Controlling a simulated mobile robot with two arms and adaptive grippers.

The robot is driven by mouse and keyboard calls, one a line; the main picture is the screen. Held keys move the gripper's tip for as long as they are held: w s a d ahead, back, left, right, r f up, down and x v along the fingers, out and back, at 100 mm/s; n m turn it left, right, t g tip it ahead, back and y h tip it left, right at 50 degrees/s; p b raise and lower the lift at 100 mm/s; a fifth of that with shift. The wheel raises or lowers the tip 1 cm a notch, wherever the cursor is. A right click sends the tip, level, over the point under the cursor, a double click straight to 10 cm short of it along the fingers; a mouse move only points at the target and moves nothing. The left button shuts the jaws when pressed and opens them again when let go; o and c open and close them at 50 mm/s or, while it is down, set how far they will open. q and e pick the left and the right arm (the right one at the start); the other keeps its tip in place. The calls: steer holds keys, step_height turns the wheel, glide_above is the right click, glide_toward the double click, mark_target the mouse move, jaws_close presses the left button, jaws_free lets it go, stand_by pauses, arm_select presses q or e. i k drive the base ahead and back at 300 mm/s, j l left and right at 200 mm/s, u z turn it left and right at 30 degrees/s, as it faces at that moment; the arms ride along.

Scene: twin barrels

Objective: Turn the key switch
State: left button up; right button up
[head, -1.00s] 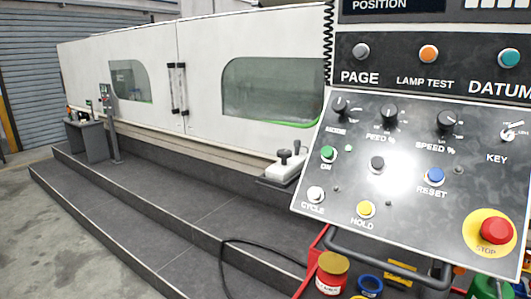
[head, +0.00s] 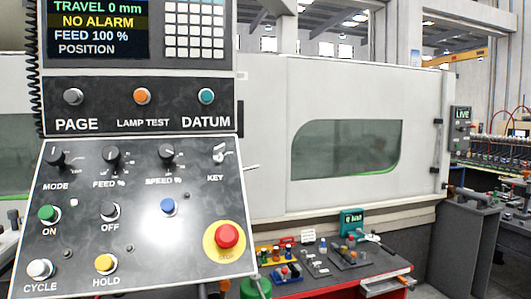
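The key switch (head: 219,152) is a small silver switch at the upper right of the sloped control panel (head: 120,262). The word KEY stands just below it. A small key-like piece shows at the switch, but it is too small to read its angle well. Neither of my grippers shows in the head view.
The panel also bears a red STOP button (head: 227,236) on a yellow disc, several dials and coloured buttons. A screen (head: 97,28) stands above. A red tool table (head: 335,280) with small parts stands to the right. The large white machine (head: 345,90) fills the back.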

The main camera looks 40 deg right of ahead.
mark_target(218, 150)
steer(key=z, duration=0.8)
steer(key=k+j+z, duration=0.1)
steer(key=j+z, duration=0.25)
